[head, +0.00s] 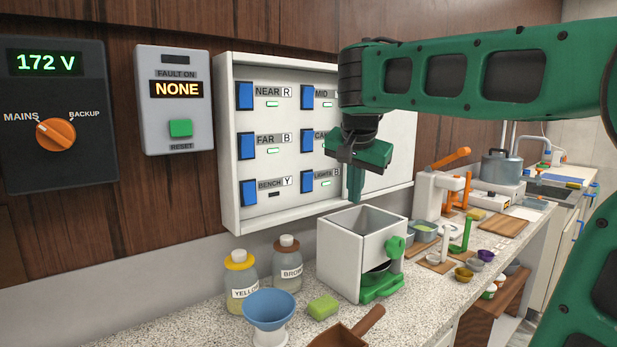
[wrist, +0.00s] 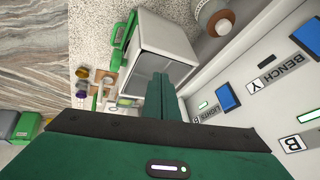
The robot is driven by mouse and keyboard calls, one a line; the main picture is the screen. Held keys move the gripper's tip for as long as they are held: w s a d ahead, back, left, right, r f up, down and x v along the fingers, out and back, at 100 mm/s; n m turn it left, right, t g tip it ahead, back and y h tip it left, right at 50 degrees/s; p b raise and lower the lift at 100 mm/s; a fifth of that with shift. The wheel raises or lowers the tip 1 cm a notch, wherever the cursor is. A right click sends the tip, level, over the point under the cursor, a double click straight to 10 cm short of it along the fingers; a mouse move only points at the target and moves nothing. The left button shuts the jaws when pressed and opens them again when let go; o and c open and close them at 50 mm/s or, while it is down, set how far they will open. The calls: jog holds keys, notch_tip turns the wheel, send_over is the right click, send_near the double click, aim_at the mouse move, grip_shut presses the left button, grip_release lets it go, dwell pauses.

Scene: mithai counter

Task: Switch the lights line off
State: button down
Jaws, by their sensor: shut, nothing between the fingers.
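The LIGHTS switch (head: 314,183) is a blue rocker at the lower right of the white breaker panel (head: 287,208). Its small lamp is lit green. In the wrist view this blue rocker (wrist: 228,97) is to the right of the fingers, with its LIGHTS label (wrist: 210,113) beside it. My gripper (head: 354,198) is shut and empty, its green fingers pointing down in front of the panel, to the right of the LIGHTS switch and apart from it. The shut fingers (wrist: 160,97) also show in the wrist view. My arm hides part of the panel's right side.
The BENCH switch (head: 247,195) is to the left, its lamp dark. A white box machine (head: 340,262) stands below my gripper. The fault display (head: 177,89) reads NONE.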

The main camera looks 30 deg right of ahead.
jog(key=w+a+r+m+t, duration=0.1)
jog(key=w+a+r+m, duration=0.1)
jog(key=w+a+r, duration=0.2)
notch_tip(320, 180, up, 4)
jog(key=w, duration=0.3)
jog(key=shift+a+r+t, duration=0.25)
jog(key=shift+a+t, duration=0.15)
send_near(308, 182)
jog(key=shift+s+d+x, duration=0.1)
jog(key=shift+d+x, duration=0.05)
jog(key=shift+x, duration=0.8)
jog(key=shift+s+d+x, duration=0.1)
jog(key=shift+x, duration=0.85)
jog(key=shift+s+d+x, duration=0.1)
jog(key=shift+d+x, duration=0.05)
jog(key=shift+x, duration=0.75)
jog(key=shift+f, duration=0.1)
